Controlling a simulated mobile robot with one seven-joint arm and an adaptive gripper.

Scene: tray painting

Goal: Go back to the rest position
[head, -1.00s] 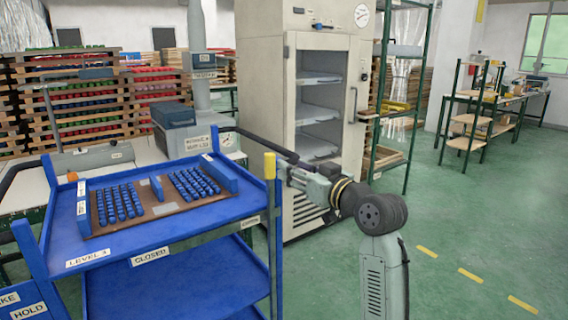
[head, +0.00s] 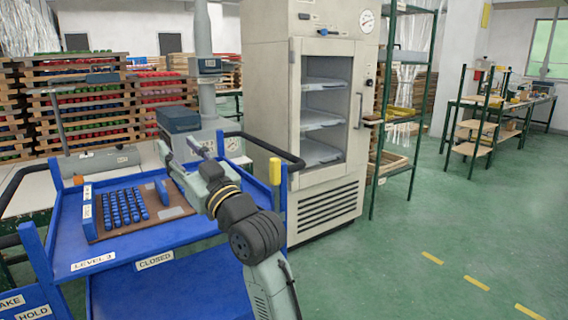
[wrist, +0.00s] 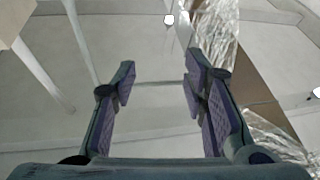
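My gripper (wrist: 158,85) is open and empty in the wrist view, with its two padded fingers well apart and nothing between them. In the head view my arm reaches up from the lower right, and its wrist end is in front of the blue cart (head: 160,240). There it hides the right part of the brown tray (head: 110,235). On that tray stand several small blue pieces (head: 125,207) in rows.
An oven-like cabinet (head: 372,60) with shelves stands behind and right of the cart. Racks of red, green and blue pieces (head: 85,105) stand at the left back. A green shelf frame (head: 385,120) is right of the cabinet. The green floor on the right is clear.

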